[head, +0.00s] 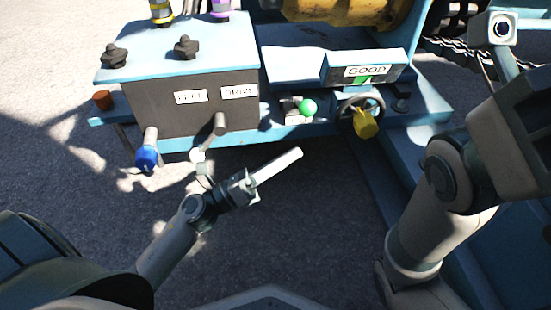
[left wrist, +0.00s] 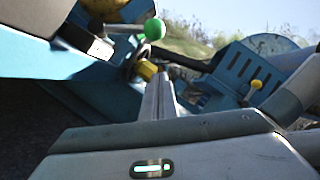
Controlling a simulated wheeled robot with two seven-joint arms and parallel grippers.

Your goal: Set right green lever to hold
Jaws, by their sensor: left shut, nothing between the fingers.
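The green lever (head: 308,107) has a round green knob and sits on the machine's front, right of the dark control box and below the sign reading GOOD. Its knob and pale rod also show in the left wrist view (left wrist: 155,28). My left gripper (head: 298,153) is shut and empty, with its fingers pointing up and right. It is in front of and below the green knob, apart from it. In the left wrist view its closed fingers (left wrist: 158,98) point toward the yellow knob, below the green one. My right arm stands at the right, but its gripper cannot be made out.
A yellow-handled wheel (head: 366,124) is just right of the green lever. A blue-knobbed lever (head: 146,157) and another lever (head: 219,124) stick out of the control box (head: 187,110). The blue frame's ledge (head: 425,105) runs along the front. Open ground lies before it.

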